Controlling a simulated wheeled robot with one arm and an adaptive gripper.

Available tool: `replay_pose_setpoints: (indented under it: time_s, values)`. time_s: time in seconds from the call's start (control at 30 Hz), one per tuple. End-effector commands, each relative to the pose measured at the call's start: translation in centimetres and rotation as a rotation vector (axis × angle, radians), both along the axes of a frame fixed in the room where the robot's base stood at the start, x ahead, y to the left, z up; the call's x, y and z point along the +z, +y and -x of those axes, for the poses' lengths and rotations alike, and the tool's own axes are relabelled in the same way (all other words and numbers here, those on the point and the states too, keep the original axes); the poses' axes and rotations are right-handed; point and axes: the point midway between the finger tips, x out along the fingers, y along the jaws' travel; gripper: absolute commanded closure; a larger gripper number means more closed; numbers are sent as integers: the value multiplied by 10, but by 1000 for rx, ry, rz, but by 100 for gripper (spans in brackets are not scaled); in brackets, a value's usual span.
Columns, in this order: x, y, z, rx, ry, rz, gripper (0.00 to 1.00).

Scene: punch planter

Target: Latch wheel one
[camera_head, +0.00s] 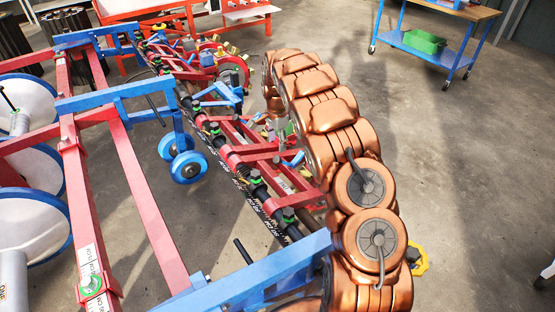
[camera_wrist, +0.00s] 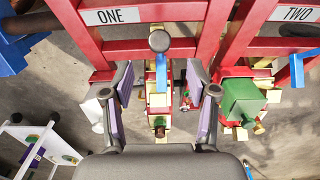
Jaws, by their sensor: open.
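In the wrist view, the red frame of wheel one carries a white label "ONE" (camera_wrist: 111,15). A dark grey round knob (camera_wrist: 159,41) sits at the middle of its lower bar. Below the knob a narrow blue lever (camera_wrist: 161,72) stands over a cream and red bracket (camera_wrist: 158,101). My gripper (camera_wrist: 160,85) is open, with one purple-padded finger on each side of the lever and bracket. I see clear gaps on both sides and nothing held. In the head view my copper arm hides most of the gripper and the wheel one parts near it.
The red frame with label "TWO" (camera_wrist: 297,13) and a green block (camera_wrist: 242,98) are close on the right. The planter's blue bar (camera_head: 265,272) runs close to my arm. A blue cart (camera_head: 430,38) stands at the back right.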

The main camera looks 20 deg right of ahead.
Motion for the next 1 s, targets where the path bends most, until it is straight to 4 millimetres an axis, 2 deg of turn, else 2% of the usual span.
replay_pose_setpoints:
  time_s: [0.17, 0.6, 0.93, 1.0]
  values:
    - [-12, -1, 1, -1, 3, 0, 42]
    - [-70, 0, 1, 1, 3, -1, 42]
    - [-77, 0, 1, 1, 1, -1, 42]
    - [-77, 0, 1, 1, 1, -1, 47]
